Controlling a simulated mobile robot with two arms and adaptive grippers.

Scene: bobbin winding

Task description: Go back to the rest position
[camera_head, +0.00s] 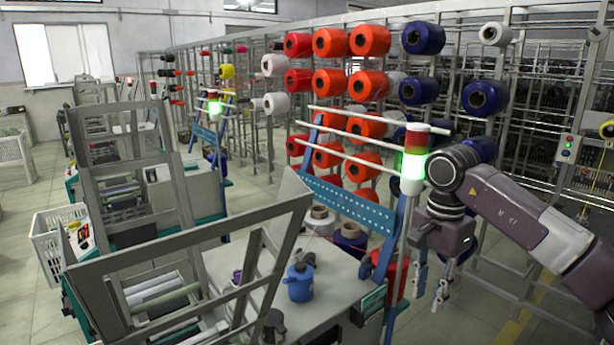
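My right gripper (430,288) hangs down below its dark wrist, in front of the creel rack and to the right of the work table. Its two fingers are apart, and I see nothing between them. My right arm comes in from the right edge. My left gripper is not in view.
A blue post (384,250) and a signal lamp (413,165), lit green, stand close to the left of my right gripper. Racks with red, orange and blue spools (370,40) fill the back. A grey machine frame (185,240) stands left. Floor (470,320) shows at lower right.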

